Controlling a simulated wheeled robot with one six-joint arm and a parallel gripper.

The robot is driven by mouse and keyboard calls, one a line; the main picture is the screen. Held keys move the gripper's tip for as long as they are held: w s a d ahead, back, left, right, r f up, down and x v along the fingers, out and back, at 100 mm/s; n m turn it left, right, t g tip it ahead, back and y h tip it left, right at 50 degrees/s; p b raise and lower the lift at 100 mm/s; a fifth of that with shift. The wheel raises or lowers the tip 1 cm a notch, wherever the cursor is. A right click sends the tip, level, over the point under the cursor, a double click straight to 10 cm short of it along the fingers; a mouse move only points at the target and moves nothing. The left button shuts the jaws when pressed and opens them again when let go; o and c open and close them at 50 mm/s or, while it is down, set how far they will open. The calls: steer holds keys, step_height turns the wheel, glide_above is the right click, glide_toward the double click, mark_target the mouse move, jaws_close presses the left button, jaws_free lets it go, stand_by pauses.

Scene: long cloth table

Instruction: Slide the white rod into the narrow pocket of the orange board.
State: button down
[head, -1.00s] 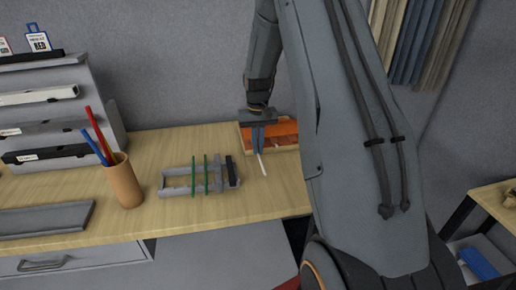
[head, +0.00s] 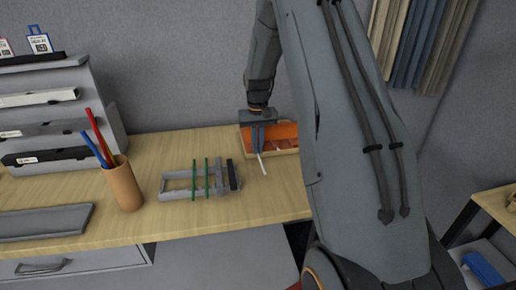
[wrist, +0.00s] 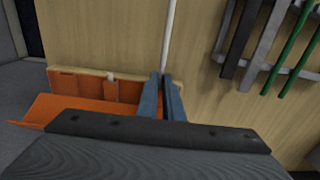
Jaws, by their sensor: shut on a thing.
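My gripper (head: 258,147) is shut on the white rod (head: 263,165), near the front edge of the orange board (head: 286,133). In the wrist view the rod (wrist: 169,35) runs away from between the blue fingertips (wrist: 163,80); its held end is hidden between the fingers. The orange board (wrist: 95,88) lies to the left of the fingers in that view, with several dividers and a light-coloured edge. My gripper and arm hide part of the board, and I cannot tell which opening is the narrow pocket.
A grey rack (head: 180,186) with green rods and a black bar stands left of the board. A pen cup (head: 124,184) with red and blue pens and a grey tray (head: 45,221) are farther left. Bare table lies in front of the board.

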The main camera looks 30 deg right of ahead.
steer(key=shift+w, duration=0.2)
steer(key=c, duration=1.8)
jaws_free()
steer(key=shift+r+b, duration=1.3)
steer(key=shift+r, duration=2.65)
steer(key=shift+c, duration=0.6)
